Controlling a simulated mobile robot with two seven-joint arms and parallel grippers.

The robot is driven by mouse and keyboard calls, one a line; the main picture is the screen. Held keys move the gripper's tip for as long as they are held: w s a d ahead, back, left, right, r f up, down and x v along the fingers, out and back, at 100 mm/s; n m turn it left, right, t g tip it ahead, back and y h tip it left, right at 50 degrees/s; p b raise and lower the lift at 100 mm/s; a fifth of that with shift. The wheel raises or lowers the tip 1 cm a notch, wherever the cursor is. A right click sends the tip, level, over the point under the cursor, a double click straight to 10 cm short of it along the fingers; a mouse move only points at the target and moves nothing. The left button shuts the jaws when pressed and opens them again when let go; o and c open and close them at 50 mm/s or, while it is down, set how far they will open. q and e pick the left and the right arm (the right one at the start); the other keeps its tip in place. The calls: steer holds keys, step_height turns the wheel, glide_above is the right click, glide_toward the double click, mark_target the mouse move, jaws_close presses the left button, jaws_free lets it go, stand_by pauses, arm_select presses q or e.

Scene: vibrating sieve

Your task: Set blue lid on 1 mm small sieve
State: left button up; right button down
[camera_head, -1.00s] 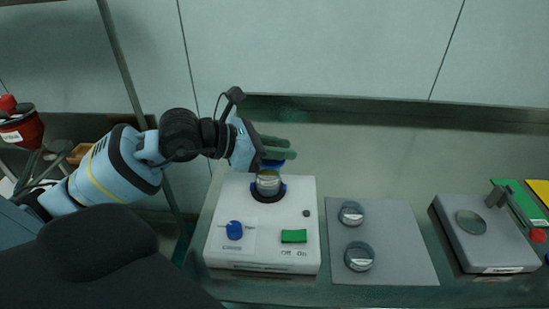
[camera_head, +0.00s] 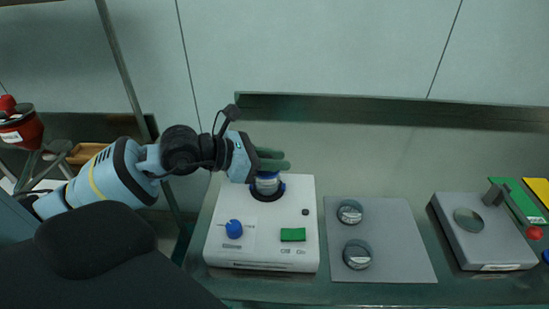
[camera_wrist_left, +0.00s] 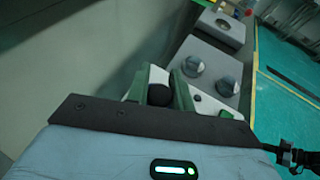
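My left gripper (camera_head: 272,160) is over the white shaker machine, its green fingers a little apart with the blue lid (camera_head: 268,175) at their lower side. The lid is mostly hidden by the fingers. It is right above the small metal sieve (camera_head: 267,185), which stands in the dark round seat of the machine. I cannot tell whether lid and sieve touch. In the left wrist view the green fingers (camera_wrist_left: 160,93) have a dark round thing between them; the lid's blue is not visible there. My right gripper is not in view.
The white machine (camera_head: 215,245) has a blue knob (camera_head: 234,229) and a green switch (camera_head: 293,235). To its right, a grey mat (camera_head: 400,240) bears two round metal pieces (camera_head: 350,212) (camera_head: 358,254). A grey device (camera_head: 480,245) stands farther right. A wall is behind.

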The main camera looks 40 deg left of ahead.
arm_select(q)
steer(key=o, duration=0.4)
steer(key=shift+r, duration=0.15)
steer(key=shift+v, duration=1.35)
steer(key=p+v, duration=0.1)
steer(key=v, duration=0.8)
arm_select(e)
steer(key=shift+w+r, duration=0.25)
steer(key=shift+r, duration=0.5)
arm_select(q)
steer(key=shift+s, duration=0.1)
